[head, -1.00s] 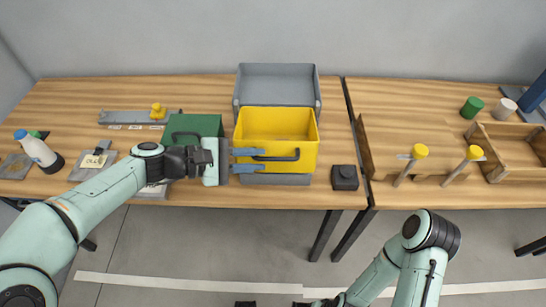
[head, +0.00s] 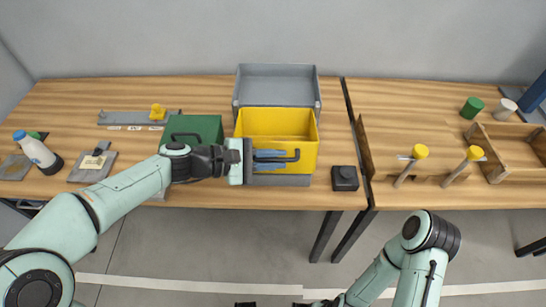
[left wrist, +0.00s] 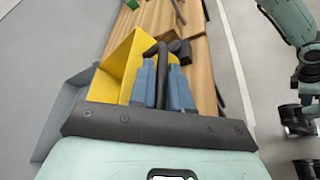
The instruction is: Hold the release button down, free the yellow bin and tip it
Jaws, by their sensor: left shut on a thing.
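The yellow bin (head: 305,135) sits upright and open-topped at the front of a grey tray (head: 277,84) on the left table. It has a dark bar handle (head: 294,157) on its front wall. My left gripper (head: 272,158) reaches in from the left, its blue fingers shut on that handle. In the left wrist view the fingers (left wrist: 164,82) lie at the handle, with the yellow bin (left wrist: 114,70) beside them. A small black box with a round top (head: 344,178), which looks like the release button, stands right of the bin with nothing on it.
A green box (head: 196,128) stands left of the bin, close to my left arm. A bottle (head: 37,150) and plates lie farther left. The right table holds two yellow-topped posts (head: 420,151), a wooden tray (head: 495,174) and a green cylinder (head: 471,107). A gap separates the tables.

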